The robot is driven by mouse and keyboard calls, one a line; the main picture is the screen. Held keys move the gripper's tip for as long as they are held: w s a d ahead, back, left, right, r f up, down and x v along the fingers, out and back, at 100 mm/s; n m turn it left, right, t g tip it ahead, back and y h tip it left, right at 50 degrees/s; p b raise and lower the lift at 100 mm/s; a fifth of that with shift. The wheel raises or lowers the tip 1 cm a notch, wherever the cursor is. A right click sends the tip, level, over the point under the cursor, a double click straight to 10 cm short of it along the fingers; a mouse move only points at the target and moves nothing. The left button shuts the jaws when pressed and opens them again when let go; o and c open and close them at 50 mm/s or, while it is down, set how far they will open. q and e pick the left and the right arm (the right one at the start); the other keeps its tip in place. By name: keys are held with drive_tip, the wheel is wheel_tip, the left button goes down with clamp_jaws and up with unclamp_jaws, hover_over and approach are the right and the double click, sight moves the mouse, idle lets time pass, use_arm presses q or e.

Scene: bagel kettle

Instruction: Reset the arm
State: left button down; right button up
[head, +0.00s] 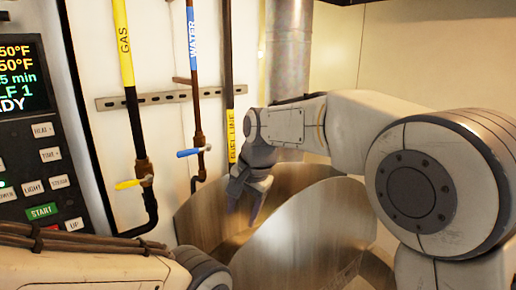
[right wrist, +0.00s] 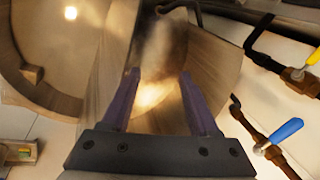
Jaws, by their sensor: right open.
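My right arm comes in from the right in the head view, and its gripper (head: 245,205) hangs over the metal kettle (head: 310,235), near its back left wall. In the right wrist view the right gripper (right wrist: 158,88) has its two purple fingers apart with nothing between them. Curved metal surfaces of the kettle (right wrist: 215,70) lie beyond the fingers. My left arm shows at the lower left of the head view, but its gripper is out of view.
A control panel (head: 40,140) stands at the left. Gas (head: 125,60), water (head: 195,90) and fuel (head: 229,80) pipes run down the wall, with a yellow valve handle (head: 130,184) and a blue one (head: 188,153). A thick metal duct (head: 287,60) stands behind my right arm.

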use_arm(q)
wheel_tip(320, 180, down, 11)
drive_tip(key=m+b, duration=0.4)
drive_tip(key=b, duration=0.6)
drive_tip(key=shift+w+d+m, duration=0.15)
drive_tip(key=shift+d+m, duration=0.05)
drive_tip(key=shift+m, duration=0.2)
use_arm(e)
drive_tip(key=s+d+f+n+g, duration=0.1)
drive_tip(key=s+d+f+n, duration=0.2)
drive_tip(key=s+f, duration=0.4)
drive_tip(key=s+d+f+n+h, duration=0.1)
drive_tip(key=s+f+n, duration=0.4)
drive_tip(key=s, duration=0.7)
drive_tip(key=s+d+f+n+g, duration=0.1)
drive_tip(key=s+d+f+n, duration=0.3)
drive_tip(key=s+f, duration=0.5)
drive_tip(key=shift+s+d+f+n+g+h, duration=0.3)
drive_tip(key=shift+d+f+n, duration=0.05)
drive_tip(key=shift+f+n, duration=0.15)
drive_tip(key=shift+c, duration=0.3)
